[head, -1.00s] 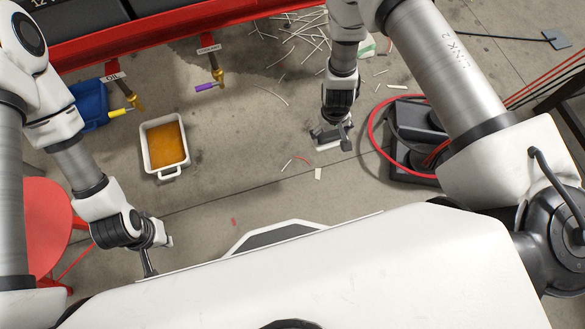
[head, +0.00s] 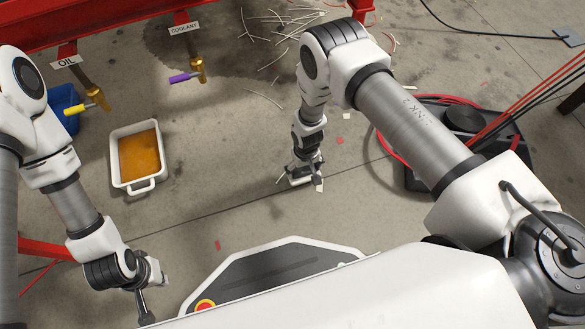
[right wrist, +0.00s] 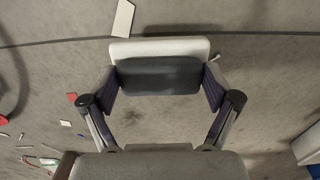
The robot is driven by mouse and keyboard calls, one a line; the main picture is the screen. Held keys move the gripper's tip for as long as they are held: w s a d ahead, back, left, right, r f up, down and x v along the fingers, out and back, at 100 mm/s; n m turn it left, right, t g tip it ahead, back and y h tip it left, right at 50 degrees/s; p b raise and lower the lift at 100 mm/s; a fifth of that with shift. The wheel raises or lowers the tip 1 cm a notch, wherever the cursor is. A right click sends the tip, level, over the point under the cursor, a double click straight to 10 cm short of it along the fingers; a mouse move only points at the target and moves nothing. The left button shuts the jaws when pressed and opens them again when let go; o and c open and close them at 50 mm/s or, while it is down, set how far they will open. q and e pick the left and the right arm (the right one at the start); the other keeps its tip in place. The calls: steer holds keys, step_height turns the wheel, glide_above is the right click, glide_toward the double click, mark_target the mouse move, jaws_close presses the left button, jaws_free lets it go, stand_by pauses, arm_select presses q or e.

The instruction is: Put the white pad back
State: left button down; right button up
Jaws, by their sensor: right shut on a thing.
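My right gripper (right wrist: 158,85) is shut on a flat piece in the right wrist view. The piece has a white part, the white pad (right wrist: 160,47), and a dark grey block (right wrist: 160,77) on the side towards me. In the head view my right gripper (head: 303,178) hangs over the bare floor right of the tray, with a little white showing at its tips. The pad is mostly hidden there. My left gripper (head: 146,296) is low at the left, beside my body. Its finger opening cannot be made out.
The COOLANT valve (head: 196,75) has a purple handle. A black unit with red hose (head: 464,120) stands at the right. White scraps litter the floor at the back.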

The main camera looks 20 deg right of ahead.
steer(key=w+a, duration=0.1)
steer(key=w+a+f+b, duration=0.1)
steer(key=w, duration=0.1)
steer(key=shift+w+a+b, duration=0.1)
steer(key=shift+a+b, duration=0.2)
step_height(320, 180, down, 3)
steer(key=b, duration=0.2)
steer(key=shift+a+f+b, duration=0.1)
steer(key=shift+b, duration=0.3)
steer(key=shift+w+f, duration=0.1)
steer(key=shift+f, duration=0.1)
steer(key=shift+c, duration=0.4)
steer(key=shift+r, duration=0.25)
steer(key=shift+c, duration=0.7)
steer(key=shift+f, duration=0.35)
steer(key=o, duration=1.1)
steer(key=shift+r, duration=0.1)
arm_select(q)
step_height(320, 180, down, 6)
steer(key=shift+w+r, duration=0.1)
steer(key=shift+r, duration=0.1)
